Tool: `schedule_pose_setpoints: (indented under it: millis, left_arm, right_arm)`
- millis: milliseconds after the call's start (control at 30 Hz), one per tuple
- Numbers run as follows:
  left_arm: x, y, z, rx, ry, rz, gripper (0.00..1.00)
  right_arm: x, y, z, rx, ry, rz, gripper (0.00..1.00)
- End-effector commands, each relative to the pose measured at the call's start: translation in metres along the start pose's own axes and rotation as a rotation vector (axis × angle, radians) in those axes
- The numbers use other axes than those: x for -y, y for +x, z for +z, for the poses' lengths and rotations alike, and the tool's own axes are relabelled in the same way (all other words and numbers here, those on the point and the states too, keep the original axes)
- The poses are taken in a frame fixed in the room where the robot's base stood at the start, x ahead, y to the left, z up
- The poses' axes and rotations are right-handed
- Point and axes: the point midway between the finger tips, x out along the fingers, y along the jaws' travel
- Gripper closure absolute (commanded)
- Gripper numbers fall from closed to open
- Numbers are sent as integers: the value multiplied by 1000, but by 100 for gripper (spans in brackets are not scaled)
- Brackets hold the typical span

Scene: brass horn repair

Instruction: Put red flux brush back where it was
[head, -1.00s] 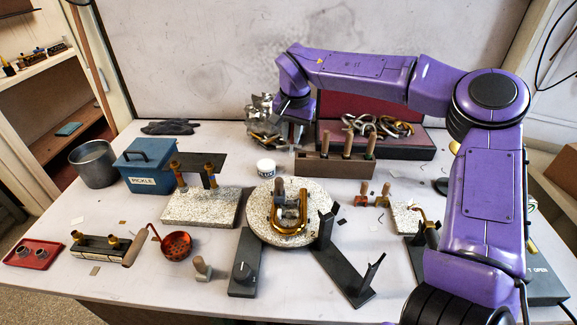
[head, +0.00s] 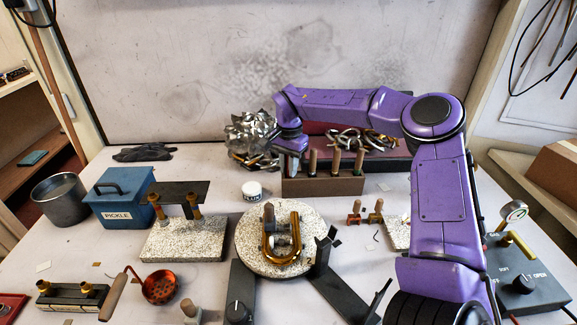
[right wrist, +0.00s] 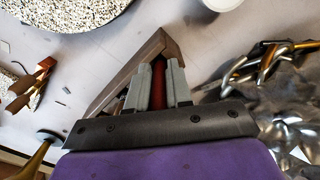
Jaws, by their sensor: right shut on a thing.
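My right gripper (head: 291,152) is just above the left end of the wooden brush rack (head: 322,187). In the right wrist view its two grey fingers (right wrist: 158,88) are shut on the red flux brush (right wrist: 158,83), of which a narrow red strip shows between them. The rack's wooden edge (right wrist: 120,75) lies right behind the fingers in that view. I cannot tell whether the brush's lower end is inside the rack. Several wooden handles (head: 337,160) stand upright in the rack to the right of the gripper. My left gripper is out of view.
Shiny metal scraps (head: 250,135) lie left of the gripper, and a tray of brass rings (head: 405,147) is behind the rack. A white jar (head: 252,190) stands left of the rack. The round turntable (head: 245,240) with a brass U-tube (head: 268,250) is in front.

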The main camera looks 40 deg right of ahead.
Motion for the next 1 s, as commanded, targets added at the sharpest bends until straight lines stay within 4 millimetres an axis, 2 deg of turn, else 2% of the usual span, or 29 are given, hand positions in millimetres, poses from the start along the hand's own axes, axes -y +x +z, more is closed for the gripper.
schedule_pose_setpoints:
  millis: [167, 200, 267, 533, 633, 767, 1000]
  left_arm:
    - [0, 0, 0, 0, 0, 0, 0]
    - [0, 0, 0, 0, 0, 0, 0]
    - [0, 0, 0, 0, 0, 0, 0]
    - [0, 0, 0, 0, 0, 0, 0]
    - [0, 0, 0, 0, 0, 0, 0]
    - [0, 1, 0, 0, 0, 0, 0]
    - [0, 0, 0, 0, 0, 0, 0]
  right_arm:
    - [0, 1, 0, 0, 0, 0, 100]
    - [0, 2, 0, 0, -1, 0, 74]
    - [0, 2, 0, 0, -1, 0, 55]
    - [0, 1, 0, 0, -1, 0, 55]
    - [1, -6, 0, -1, 0, -1, 55]
    - [1, -33, 0, -3, 0, -4, 55]
    - [1, -94, 0, -2, 0, -2, 55]
